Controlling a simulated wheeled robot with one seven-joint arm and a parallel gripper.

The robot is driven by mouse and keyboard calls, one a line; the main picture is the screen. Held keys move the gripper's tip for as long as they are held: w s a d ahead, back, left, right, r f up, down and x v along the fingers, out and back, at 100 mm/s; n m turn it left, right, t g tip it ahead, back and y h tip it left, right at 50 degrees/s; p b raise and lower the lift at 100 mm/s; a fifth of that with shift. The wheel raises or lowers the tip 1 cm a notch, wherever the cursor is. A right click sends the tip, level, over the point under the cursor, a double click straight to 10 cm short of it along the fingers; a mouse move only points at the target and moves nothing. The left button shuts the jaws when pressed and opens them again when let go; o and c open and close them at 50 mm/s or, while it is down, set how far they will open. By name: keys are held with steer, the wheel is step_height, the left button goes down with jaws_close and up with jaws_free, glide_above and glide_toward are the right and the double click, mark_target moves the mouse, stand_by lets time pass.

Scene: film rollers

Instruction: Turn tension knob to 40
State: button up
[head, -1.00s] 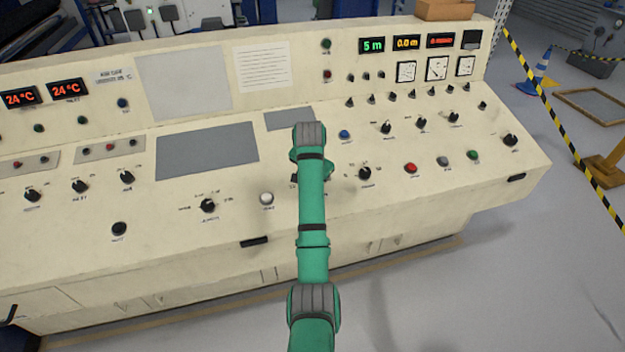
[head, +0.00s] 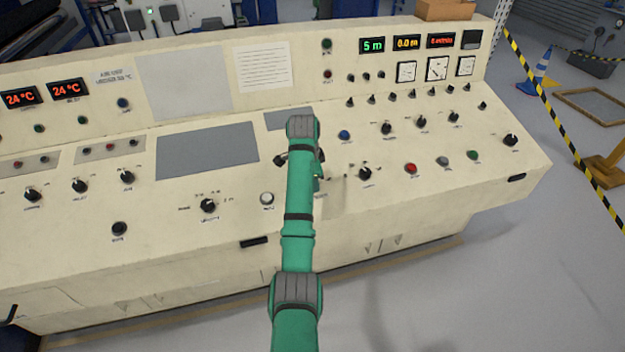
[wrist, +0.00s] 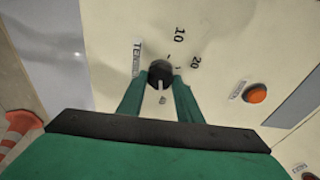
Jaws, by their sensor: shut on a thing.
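The tension knob (wrist: 160,72) is a black round knob on the cream panel in the wrist view. The label beside it reads partly as "TENSION". The numbers 10 and 20 stand above and to the right of it, and a white mark on its lower side points down in the picture. My gripper (wrist: 160,84) is shut on the knob, one green finger on each side. In the head view my green arm reaches over the console and hides the knob.
The sloping console (head: 300,210) carries several other knobs close by, such as a black one (head: 365,174), a white button (head: 267,199) and a red button (head: 410,168). An orange button (wrist: 257,94) shows in the wrist view. Grey floor lies in front.

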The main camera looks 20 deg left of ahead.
steer(key=shift+r, duration=0.1)
stand_by(0.3)
steer(key=o, duration=1)
steer(key=shift+o, duration=0.2)
steer(key=v, duration=1)
steer(key=shift+r, duration=0.35)
steer(key=shift+s, duration=0.15)
